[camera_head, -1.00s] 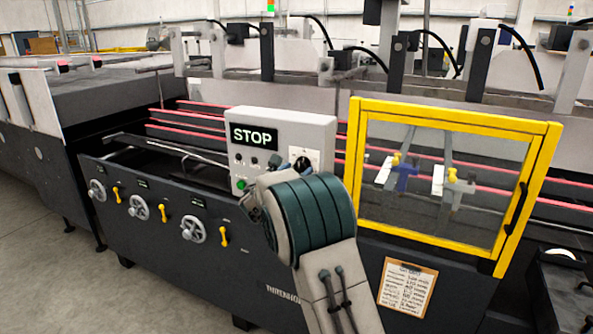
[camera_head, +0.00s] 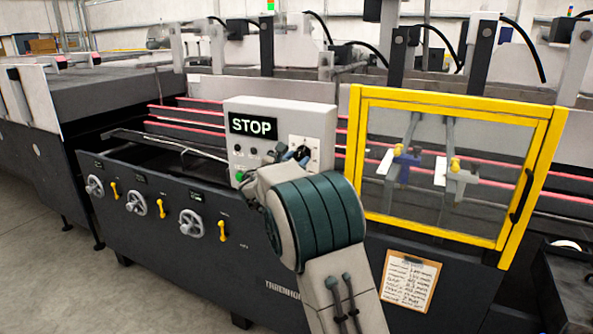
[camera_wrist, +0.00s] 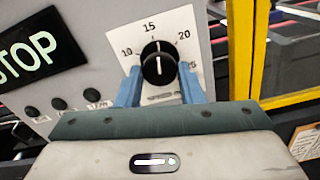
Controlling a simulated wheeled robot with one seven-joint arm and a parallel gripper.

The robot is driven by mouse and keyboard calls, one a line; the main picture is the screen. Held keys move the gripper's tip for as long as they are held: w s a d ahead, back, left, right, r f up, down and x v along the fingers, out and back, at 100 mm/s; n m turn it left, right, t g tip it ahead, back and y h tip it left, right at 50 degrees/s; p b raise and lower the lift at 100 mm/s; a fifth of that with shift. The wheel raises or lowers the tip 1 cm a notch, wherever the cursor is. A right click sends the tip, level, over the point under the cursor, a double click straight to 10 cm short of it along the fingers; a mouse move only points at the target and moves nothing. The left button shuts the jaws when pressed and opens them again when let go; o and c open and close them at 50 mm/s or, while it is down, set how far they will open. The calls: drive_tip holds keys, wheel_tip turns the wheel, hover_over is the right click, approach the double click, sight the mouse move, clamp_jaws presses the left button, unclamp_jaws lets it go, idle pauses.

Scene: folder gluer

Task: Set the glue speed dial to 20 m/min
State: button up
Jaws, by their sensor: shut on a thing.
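The glue speed dial (camera_wrist: 158,64) is a round black knob with a white line, on a white scale plate (camera_wrist: 185,22) marked 10, 15, 20 and 25. The line points nearly straight up in the wrist view, close to the 15 and short of the 20. My gripper (camera_wrist: 159,72) has its two blue fingers shut on the knob, one on each side. In the head view my gripper (camera_head: 296,154) is at the scale plate (camera_head: 311,146), and it and my wrist mostly hide the dial.
The control box (camera_head: 318,117) has a STOP display (camera_head: 253,125), small black buttons and a green button (camera_head: 240,176). A yellow-framed guard (camera_head: 450,99) stands to its right. A clipboard (camera_head: 408,282) hangs below the guard. Handwheels (camera_head: 137,202) line the front panel.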

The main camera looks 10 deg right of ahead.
drive_tip(key=m+b, duration=0.2)
drive_tip(key=b, duration=0.1)
drive_tip(key=m+b, duration=0.2)
drive_tip(key=b, duration=0.2)
drive_tip(key=shift+f+m, duration=0.3)
drive_tip(key=shift+f, duration=0.1)
drive_tip(key=m+b, duration=0.3)
drive_tip(key=b, duration=0.1)
drive_tip(key=shift+a+r, duration=0.1)
drive_tip(key=shift+r, duration=0.05)
drive_tip(key=shift+r+m+b, duration=0.2)
drive_tip(key=shift+m+b, duration=0.7)
drive_tip(key=shift+b, duration=0.3)
drive_tip(key=shift+r, duration=0.1)
drive_tip(key=o, duration=1)
